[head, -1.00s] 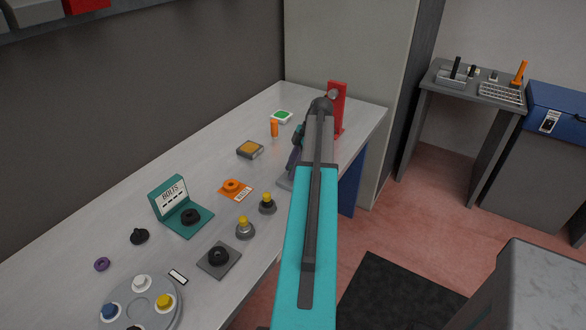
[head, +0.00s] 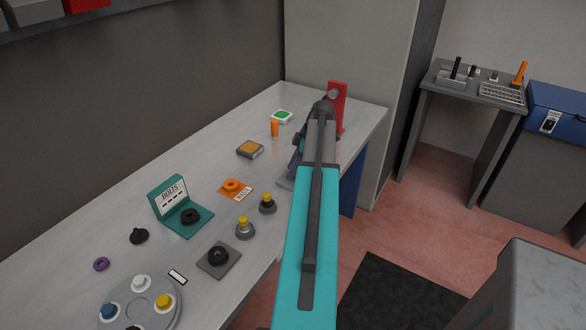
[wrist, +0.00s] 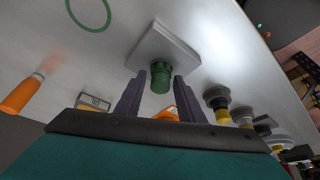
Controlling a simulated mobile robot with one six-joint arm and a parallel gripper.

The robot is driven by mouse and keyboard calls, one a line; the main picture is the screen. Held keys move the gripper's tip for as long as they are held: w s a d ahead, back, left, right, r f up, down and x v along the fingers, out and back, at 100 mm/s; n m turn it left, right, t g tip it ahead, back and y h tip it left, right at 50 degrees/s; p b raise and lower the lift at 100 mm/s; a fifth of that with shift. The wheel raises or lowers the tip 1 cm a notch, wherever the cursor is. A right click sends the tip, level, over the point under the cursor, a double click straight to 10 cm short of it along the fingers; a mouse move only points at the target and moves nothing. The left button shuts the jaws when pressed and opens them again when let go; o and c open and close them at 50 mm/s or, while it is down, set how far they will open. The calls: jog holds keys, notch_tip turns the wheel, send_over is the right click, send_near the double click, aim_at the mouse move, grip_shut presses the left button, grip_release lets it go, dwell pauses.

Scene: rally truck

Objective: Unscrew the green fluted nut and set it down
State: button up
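The green fluted nut (wrist: 160,78) shows in the wrist view on a pale square plate (wrist: 172,46). My gripper (wrist: 160,80) has its two purple fingers spread, one on each side of the nut near the tips. A gap shows between the nut and each finger, so the gripper is open and holds nothing. In the head view my arm hides the nut, and only a bit of my gripper (head: 296,156) shows beside the arm.
A red upright block (head: 338,98) stands just beyond my gripper. An orange cylinder (head: 274,128), a yellow-topped box (head: 249,149), an orange ring (head: 232,185) and yellow-topped knobs (head: 267,203) stand on the bench. A green ring outline (wrist: 88,12) lies on the bench.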

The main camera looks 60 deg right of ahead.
jog(key=shift+m, duration=0.3)
jog(key=shift+m+h, duration=0.4)
jog(key=shift+m, duration=0.4)
jog(key=shift+m+h, duration=0.3)
jog(key=shift+m, duration=0.5)
jog(key=c, duration=0.6)
jog(key=shift+t, duration=0.3)
jog(key=shift+c, duration=0.2)
jog(key=shift+d, duration=0.1)
jog(key=shift+n+b, duration=0.35)
jog(key=shift+n, duration=0.45)
